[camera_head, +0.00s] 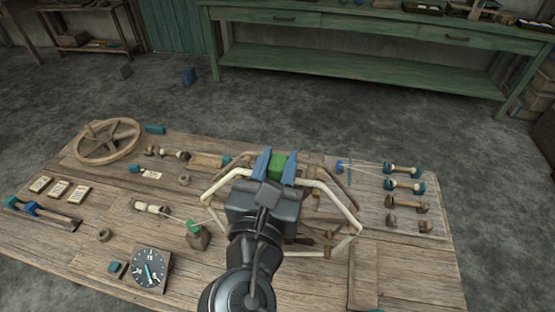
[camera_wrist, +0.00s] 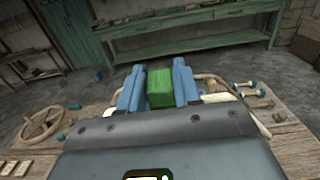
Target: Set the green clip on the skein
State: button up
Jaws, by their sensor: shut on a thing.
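My gripper (camera_head: 276,166) is shut on the green clip (camera_head: 278,160), a small green block between its two blue fingers. In the wrist view the clip (camera_wrist: 160,88) sits between the fingertips, level with them. The cream skein (camera_head: 345,203) appears as a thick angular loop around a wooden frame, showing on both sides of my gripper. My gripper and wrist hide its middle. The clip appears above the far part of the loop; I cannot tell whether it touches it. The skein also shows at the right in the wrist view (camera_wrist: 249,112).
A wooden wheel (camera_head: 107,141) lies at the table's far left. A dial (camera_head: 149,268) and a small brown weight with a green top (camera_head: 196,236) are left of my arm. The table's front right is mostly clear.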

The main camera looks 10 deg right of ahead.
aim_at(278, 164)
jog(key=shift+f, duration=0.25)
jog(key=o, duration=1.4)
notch_tip(278, 164, up, 5)
jog(key=p, duration=0.5)
jog(key=shift+p, duration=0.35)
jog(key=shift+r, duration=1)
